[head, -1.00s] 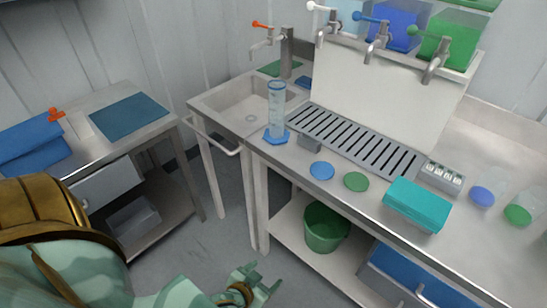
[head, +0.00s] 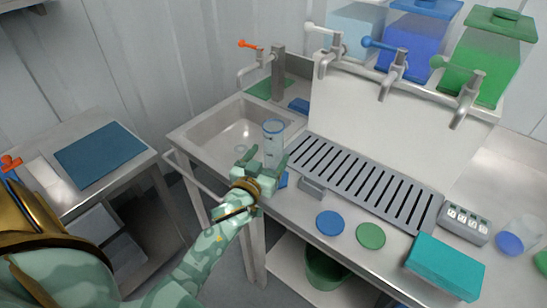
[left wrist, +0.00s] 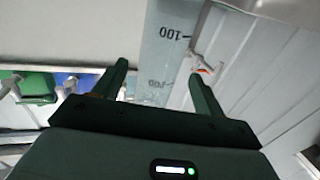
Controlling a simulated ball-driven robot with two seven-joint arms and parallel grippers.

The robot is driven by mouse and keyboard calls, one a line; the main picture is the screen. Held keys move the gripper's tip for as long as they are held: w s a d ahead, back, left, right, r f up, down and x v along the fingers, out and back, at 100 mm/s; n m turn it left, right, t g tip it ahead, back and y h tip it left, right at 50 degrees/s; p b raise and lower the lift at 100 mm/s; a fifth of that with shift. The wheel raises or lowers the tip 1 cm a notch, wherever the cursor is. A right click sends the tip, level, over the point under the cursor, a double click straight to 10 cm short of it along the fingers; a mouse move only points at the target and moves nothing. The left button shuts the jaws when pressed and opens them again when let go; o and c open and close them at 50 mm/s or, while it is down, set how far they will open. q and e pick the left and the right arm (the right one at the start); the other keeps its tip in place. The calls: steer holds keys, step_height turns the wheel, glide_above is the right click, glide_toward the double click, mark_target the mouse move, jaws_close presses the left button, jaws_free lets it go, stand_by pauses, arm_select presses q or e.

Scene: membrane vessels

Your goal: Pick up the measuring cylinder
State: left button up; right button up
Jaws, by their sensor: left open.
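The measuring cylinder (head: 273,132) is clear with a bluish rim and stands upright on the counter by the sink's right side. Its lower part is largely hidden behind my left gripper (head: 262,165), and a bit of its blue base (head: 283,181) shows. The left gripper is open, with its fingers apart and pointing toward the cylinder. In the left wrist view, the cylinder (left wrist: 165,55) with its "100" marks shows between the two spread fingers of the left gripper (left wrist: 157,78). I cannot tell whether either finger touches it. My right gripper is not in view.
A sink (head: 225,135) lies left of the cylinder, and a slotted drain grate (head: 365,180) lies to its right. Taps (head: 392,75) hang above the grate. Blue (head: 330,223) and green (head: 371,236) discs and a teal box (head: 445,266) sit along the counter's front.

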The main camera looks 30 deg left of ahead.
arm_select(q)
steer(key=w, duration=0.3)
steer(key=w+b, duration=0.1)
steer(key=w, duration=0.1)
steer(key=shift+w+a+f, duration=0.1)
steer(key=shift+a+f, duration=0.05)
steer(key=shift+a, duration=0.2)
steer(key=c, duration=1.1)
steer(key=shift+r, duration=0.2)
